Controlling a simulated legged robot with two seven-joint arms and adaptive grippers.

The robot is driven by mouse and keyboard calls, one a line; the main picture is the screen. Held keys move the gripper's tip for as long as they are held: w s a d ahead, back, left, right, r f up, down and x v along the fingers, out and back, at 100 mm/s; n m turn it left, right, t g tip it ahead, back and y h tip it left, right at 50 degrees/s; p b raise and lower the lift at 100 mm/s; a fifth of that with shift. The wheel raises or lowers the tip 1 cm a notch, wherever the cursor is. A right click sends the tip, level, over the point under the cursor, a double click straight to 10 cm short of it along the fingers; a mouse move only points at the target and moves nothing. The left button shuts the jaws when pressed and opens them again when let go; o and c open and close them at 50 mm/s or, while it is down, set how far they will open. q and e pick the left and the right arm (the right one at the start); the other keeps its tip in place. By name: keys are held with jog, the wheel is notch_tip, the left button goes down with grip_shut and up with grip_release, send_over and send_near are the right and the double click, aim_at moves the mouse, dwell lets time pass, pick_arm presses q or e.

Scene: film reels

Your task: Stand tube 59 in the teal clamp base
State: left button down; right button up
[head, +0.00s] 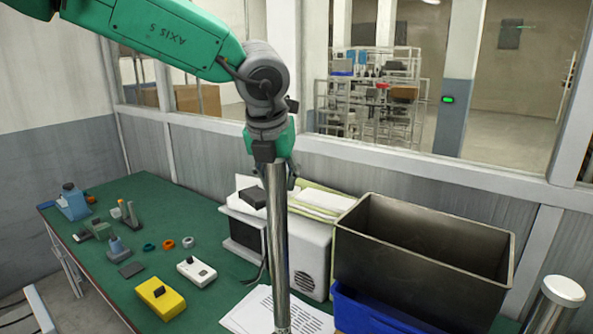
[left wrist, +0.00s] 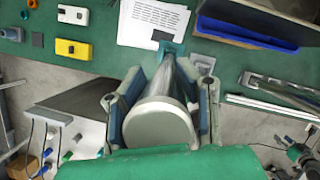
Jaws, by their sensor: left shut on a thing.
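A long shiny metal tube (head: 277,240) hangs almost upright in the head view, its lower end cut off by the bottom edge. My left gripper (head: 272,165) is shut on its upper part. In the left wrist view the tube's round grey end (left wrist: 158,125) sits between the fingers of my left gripper (left wrist: 160,95). No number is readable on it. A teal piece (left wrist: 172,48) shows by the tube's far end, likely the clamp base; I cannot tell whether the tube touches or enters it. My right gripper is not recognisable in either view.
A green table (head: 130,245) holds a yellow box (head: 160,298), a white box (head: 196,271) and small fittings. Behind the tube stand a white machine (head: 312,245) and a large metal bin (head: 420,265) over a blue crate (head: 365,318). Paper (head: 245,315) lies in front. Another metal cylinder (head: 562,292) stands at the right.

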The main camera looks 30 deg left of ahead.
aim_at(279, 206)
pick_arm(q)
jog(key=shift+s+a+f, duration=0.1)
jog(key=shift+a+f, duration=0.05)
jog(key=shift+a, duration=0.4)
jog(key=shift+a+f, duration=0.2)
jog(key=shift+f, duration=0.1)
jog(key=shift+f+b, duration=0.3)
jog(key=shift+b, duration=0.05)
jog(key=d+f+b, duration=0.2)
jog(key=f, duration=0.1)
jog(key=shift+f, duration=0.15)
jog(key=shift+f+b, duration=0.4)
jog(key=shift+b, duration=0.25)
jog(key=shift+a+f, duration=0.1)
jog(key=shift+a, duration=0.75)
jog(key=shift+d, duration=0.7)
jog(key=shift+s, duration=0.1)
pick_arm(e)
notch_tip(279, 206, down, 3)
jog(key=shift+s+f, duration=0.15)
jog(key=shift+f, duration=0.05)
